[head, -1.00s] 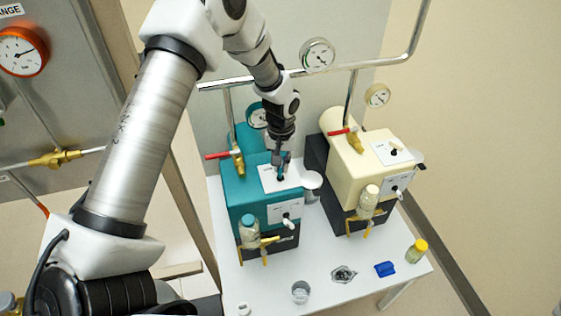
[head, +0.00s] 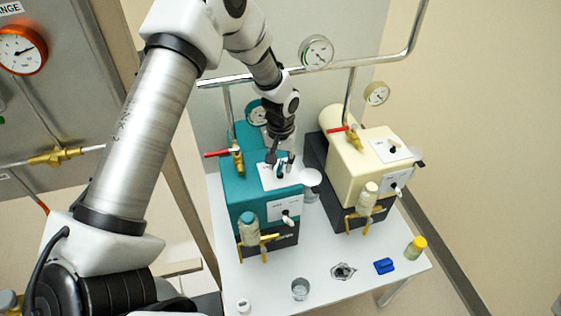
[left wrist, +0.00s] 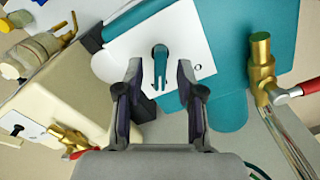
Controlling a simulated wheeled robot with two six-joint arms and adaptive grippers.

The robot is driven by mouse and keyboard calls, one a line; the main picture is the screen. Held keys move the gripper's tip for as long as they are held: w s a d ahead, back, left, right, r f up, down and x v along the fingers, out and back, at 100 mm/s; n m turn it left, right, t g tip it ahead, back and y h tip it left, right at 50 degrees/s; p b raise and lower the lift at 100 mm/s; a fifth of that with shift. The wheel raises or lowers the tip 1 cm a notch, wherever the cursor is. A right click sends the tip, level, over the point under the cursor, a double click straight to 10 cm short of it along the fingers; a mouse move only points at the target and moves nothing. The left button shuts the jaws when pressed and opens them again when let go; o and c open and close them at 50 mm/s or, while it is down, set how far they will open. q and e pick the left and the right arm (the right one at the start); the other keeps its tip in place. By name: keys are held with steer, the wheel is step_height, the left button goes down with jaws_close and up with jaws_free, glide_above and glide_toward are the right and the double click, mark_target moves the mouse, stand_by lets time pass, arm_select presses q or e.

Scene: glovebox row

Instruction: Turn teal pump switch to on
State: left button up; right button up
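The teal pump (head: 244,188) stands on the left part of the white table. Its switch (left wrist: 160,66) is a small teal lever on a white plate (left wrist: 110,65); the lever points down in the left wrist view. Plate markings are unreadable. My left gripper (head: 281,163) is above the plate in the head view. In the left wrist view its two fingers (left wrist: 160,72) are spread, one on each side of the lever, with visible gaps. The gripper is open and holds nothing. My right gripper is out of view.
A cream pump (head: 360,170) stands to the right. A red-handled brass valve (head: 237,157) is close to the left of my gripper. A metal pipe (head: 340,67) runs behind. A glass beaker (head: 300,289), blue item (head: 384,266) and yellow-capped bottle (head: 416,248) are on the table front.

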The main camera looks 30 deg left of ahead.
mark_target(281, 164)
arm_select(q)
steer(key=shift+r, duration=0.1)
steer(key=shift+w+r, duration=0.1)
steer(key=shift+r, duration=0.15)
step_height(281, 164, up, 11)
steer(key=shift+r, duration=0.15)
stand_by(0.6)
